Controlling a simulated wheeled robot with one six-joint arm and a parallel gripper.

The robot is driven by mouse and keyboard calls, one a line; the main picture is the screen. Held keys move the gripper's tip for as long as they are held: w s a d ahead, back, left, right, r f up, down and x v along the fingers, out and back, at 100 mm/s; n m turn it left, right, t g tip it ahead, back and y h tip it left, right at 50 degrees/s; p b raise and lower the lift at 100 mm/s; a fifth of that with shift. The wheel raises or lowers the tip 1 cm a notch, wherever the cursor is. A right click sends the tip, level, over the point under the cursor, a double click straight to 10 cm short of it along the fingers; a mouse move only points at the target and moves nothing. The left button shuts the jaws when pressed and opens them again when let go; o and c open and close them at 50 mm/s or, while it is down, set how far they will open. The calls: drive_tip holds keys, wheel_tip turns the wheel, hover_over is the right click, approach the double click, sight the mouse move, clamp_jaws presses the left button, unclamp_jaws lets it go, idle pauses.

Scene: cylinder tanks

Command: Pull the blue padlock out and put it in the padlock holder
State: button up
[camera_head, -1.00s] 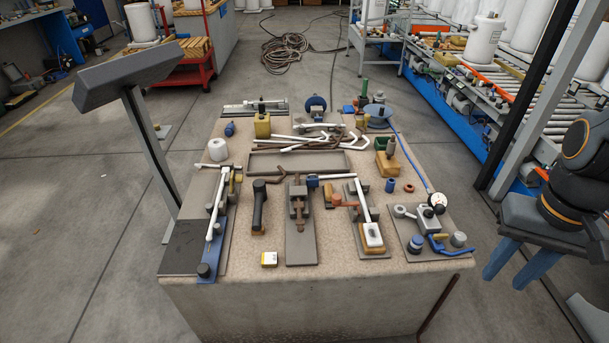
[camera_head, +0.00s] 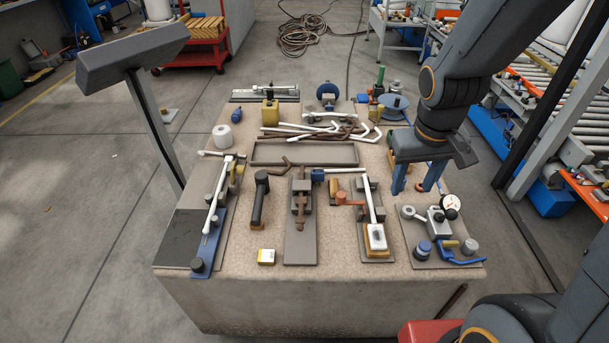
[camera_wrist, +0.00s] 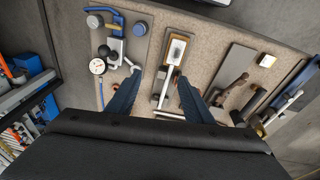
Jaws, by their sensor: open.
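I cannot make out a clear blue padlock or a padlock holder in either view. Small blue parts on the table include a piece at the end of a white bar (camera_head: 318,175), a round cap (camera_head: 423,249) on the gauge plate, and a small blue cylinder (camera_head: 237,116) at the back left. My gripper (camera_head: 416,187) is above the table's right side, pointing down, with its two blue fingers apart. In the wrist view the fingers (camera_wrist: 159,78) are spread and empty, between the gauge plate and the white-lever plate.
The gauge (camera_head: 450,203) and the white-lever plate (camera_head: 376,238) stand near the front right. A shallow grey tray (camera_head: 303,163) lies mid-table. A grey post (camera_head: 155,130) rises at the left. Bare tabletop shows along the front edge.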

drive_tip(key=w+f+n+t+y+b, duration=0.1)
drive_tip(key=w+f+n+t+y, duration=0.2)
drive_tip(key=w, duration=0.9)
drive_tip(key=w+f+n+t+b, duration=0.1)
drive_tip(key=w+f+n+t, duration=0.35)
drive_tip(key=w, duration=0.75)
drive_tip(key=n+g+y+b, duration=0.2)
drive_tip(key=n+g+y, duration=0.25)
drive_tip(key=y, duration=0.55)
approach(320, 171)
drive_tip(key=shift+d+f, duration=0.15)
drive_tip(key=shift+f, duration=0.3)
drive_tip(key=shift+a+f+n, duration=0.15)
drive_tip(key=shift+a+n, duration=0.15)
drive_tip(key=shift+x, duration=0.8)
drive_tip(key=shift+r+p+x, duration=0.2)
drive_tip(key=shift+p+x, duration=0.1)
drive_tip(key=shift+x, duration=1.1)
drive_tip(key=shift+r+p+x, duration=0.15)
drive_tip(key=shift+p+x, duration=0.15)
drive_tip(key=shift+x, duration=1.05)
drive_tip(key=shift+a+t, duration=0.2)
drive_tip(key=shift+t, duration=0.1)
